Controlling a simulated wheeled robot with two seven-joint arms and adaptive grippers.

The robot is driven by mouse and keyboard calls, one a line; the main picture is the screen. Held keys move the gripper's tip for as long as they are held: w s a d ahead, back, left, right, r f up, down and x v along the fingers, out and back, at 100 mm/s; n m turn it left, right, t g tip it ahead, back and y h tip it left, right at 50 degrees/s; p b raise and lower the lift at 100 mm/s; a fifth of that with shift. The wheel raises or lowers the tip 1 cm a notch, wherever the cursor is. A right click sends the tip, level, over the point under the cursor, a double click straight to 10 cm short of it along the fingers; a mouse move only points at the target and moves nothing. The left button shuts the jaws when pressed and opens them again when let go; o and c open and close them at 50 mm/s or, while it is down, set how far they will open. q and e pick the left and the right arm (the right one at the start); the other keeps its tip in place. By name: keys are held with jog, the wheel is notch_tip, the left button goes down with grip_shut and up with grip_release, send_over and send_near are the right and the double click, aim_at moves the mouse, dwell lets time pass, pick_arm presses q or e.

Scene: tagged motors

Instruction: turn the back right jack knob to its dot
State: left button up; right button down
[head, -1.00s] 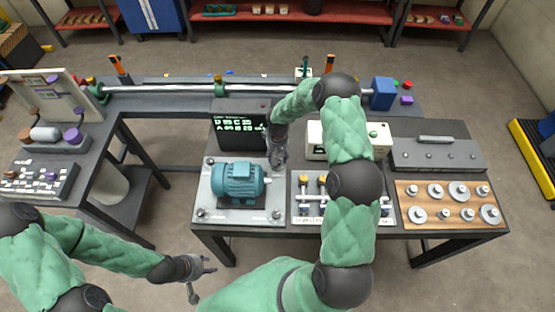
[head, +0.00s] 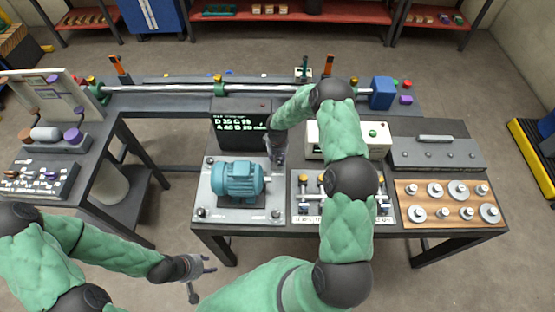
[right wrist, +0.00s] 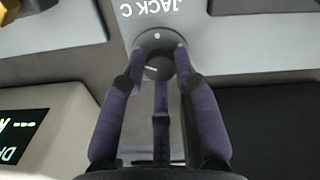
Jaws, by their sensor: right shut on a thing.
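The back right jack knob (right wrist: 158,68) is a dark round knob on a grey dial, beside an upside-down "JACK C" label. A small pale dot (right wrist: 157,36) sits on the dial above the knob in the right wrist view. A short pale mark on the knob runs roughly sideways, not in line with the dot. My right gripper (right wrist: 160,76) is shut on the knob with its purple fingers around it. In the head view the right gripper (head: 277,160) hides the knob at the back right of the teal motor (head: 240,180)'s plate. My left gripper (head: 207,264) is open and empty, in front of the table.
A black display (head: 240,124) with green text stands behind the motor. A pale instrument box (head: 376,140) is behind my right arm. A wooden board with metal weights (head: 450,201) lies at the right. Several knobs stand on the panel right of the motor.

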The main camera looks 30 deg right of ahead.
jog(key=shift+f+n+b, duration=0.1)
jog(key=shift+n+b, duration=0.7)
jog(key=shift+n, duration=0.4)
jog(key=n+b, duration=0.1)
jog(key=n, duration=0.1)
jog(key=shift+n, duration=0.3)
jog(key=n+b, duration=0.1)
jog(key=n, duration=0.2)
jog(key=shift+n, duration=1.9)
jog(key=shift+b, duration=0.3)
jog(key=c, duration=0.9)
grip_release()
jog(key=shift+c, duration=0.2)
